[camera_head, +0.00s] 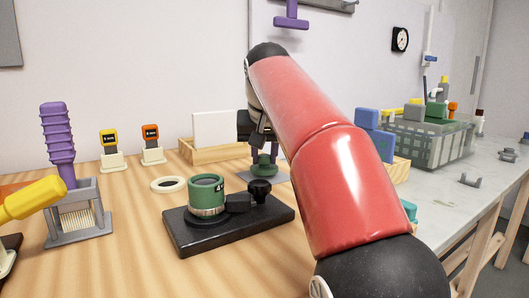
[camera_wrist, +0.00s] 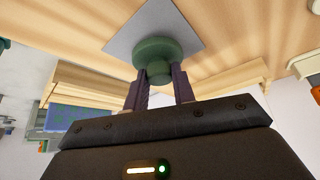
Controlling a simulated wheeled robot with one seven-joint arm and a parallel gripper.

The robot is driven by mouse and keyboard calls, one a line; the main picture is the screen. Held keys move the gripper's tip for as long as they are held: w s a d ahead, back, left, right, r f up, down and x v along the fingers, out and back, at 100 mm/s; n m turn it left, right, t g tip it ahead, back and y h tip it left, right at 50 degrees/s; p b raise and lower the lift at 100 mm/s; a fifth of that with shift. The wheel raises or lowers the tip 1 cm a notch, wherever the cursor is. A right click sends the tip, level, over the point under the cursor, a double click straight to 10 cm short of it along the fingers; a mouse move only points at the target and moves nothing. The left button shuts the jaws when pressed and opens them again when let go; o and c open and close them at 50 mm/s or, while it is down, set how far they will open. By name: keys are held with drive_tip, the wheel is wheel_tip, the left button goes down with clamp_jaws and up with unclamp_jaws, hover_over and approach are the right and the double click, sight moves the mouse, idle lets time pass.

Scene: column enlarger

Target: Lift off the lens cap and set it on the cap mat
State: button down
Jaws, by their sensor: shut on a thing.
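The green lens cap (camera_head: 264,168) has a round knob on top and also shows in the wrist view (camera_wrist: 165,48). My gripper (camera_head: 260,140) is shut on the knob, with a finger on each side of it in the wrist view (camera_wrist: 159,76). The cap is over the grey cap mat (camera_head: 281,177), which also shows in the wrist view (camera_wrist: 150,20). I cannot tell whether it touches the mat or is just above it. The green-ringed lens (camera_head: 206,198) stands uncapped on a black base (camera_head: 240,229) to the left.
A wooden tray with a white card (camera_head: 215,133) stands behind the mat. A purple-handled brush in a grey stand (camera_head: 78,218) is at left. My red arm hides the table's middle right.

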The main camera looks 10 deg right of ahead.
drive_tip(key=shift+f+b, duration=0.5)
drive_tip(key=shift+f, duration=0.1)
idle(0.9)
drive_tip(key=c, duration=1.1)
unclamp_jaws()
drive_tip(key=shift+r, duration=0.1)
drive_tip(key=shift+p+v, duration=1.9)
drive_tip(key=shift+v, duration=2.05)
